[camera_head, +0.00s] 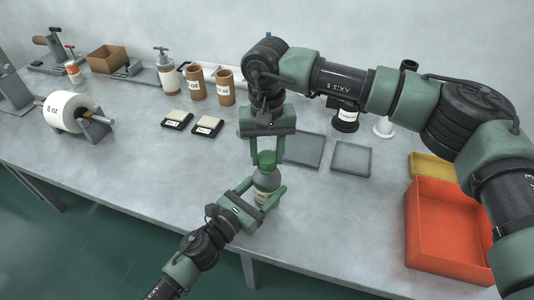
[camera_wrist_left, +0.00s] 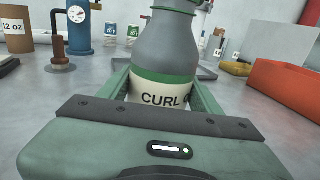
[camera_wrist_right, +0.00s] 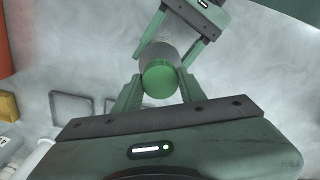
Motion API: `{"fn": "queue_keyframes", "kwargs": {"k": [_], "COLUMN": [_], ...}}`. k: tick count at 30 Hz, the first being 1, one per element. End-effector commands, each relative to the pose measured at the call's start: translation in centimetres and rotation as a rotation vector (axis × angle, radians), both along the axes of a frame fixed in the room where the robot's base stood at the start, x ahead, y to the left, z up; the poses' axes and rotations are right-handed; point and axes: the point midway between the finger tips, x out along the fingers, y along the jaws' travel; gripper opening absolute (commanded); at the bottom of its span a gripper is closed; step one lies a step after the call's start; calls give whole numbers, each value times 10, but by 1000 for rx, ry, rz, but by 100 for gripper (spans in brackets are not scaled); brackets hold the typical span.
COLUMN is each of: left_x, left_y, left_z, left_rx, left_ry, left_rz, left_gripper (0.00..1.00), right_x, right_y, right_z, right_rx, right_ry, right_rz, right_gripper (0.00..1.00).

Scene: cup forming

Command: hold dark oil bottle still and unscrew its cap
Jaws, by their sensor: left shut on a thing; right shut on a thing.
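A grey bottle (camera_head: 265,182) with a green band and a cream label reading "CURL" stands upright near the front edge of the table. Its body fills the left wrist view (camera_wrist_left: 166,52). My left gripper (camera_head: 267,193) is shut on the bottle body from the front, low down. The green cap (camera_head: 267,159) is on top of the bottle and shows face-on in the right wrist view (camera_wrist_right: 160,80). My right gripper (camera_head: 266,158) points down from above, its fingers shut on either side of the cap. The cap is out of frame in the left wrist view.
An orange-red bin (camera_head: 447,265) and a yellow tray (camera_head: 430,166) stand to the right. Two flat grey trays (camera_head: 351,158) lie behind the bottle. Brown cups (camera_head: 225,90), small scales (camera_head: 207,127) and a label roll (camera_head: 66,112) are to the left. The table around the bottle is clear.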

Motion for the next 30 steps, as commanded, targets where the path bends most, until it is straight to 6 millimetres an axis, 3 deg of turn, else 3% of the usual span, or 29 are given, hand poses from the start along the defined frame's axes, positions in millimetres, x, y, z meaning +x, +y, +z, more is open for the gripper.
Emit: {"fn": "queue_keyframes", "kwargs": {"k": [30], "left_x": [0], "left_y": [0], "left_z": [0], "left_rx": [0], "left_ry": [0], "left_rz": [0], "left_gripper": [0], "right_x": [0], "right_y": [0], "right_z": [27], "right_rx": [1], "right_ry": [-2], "right_rz": [0], "right_gripper": [0]}}
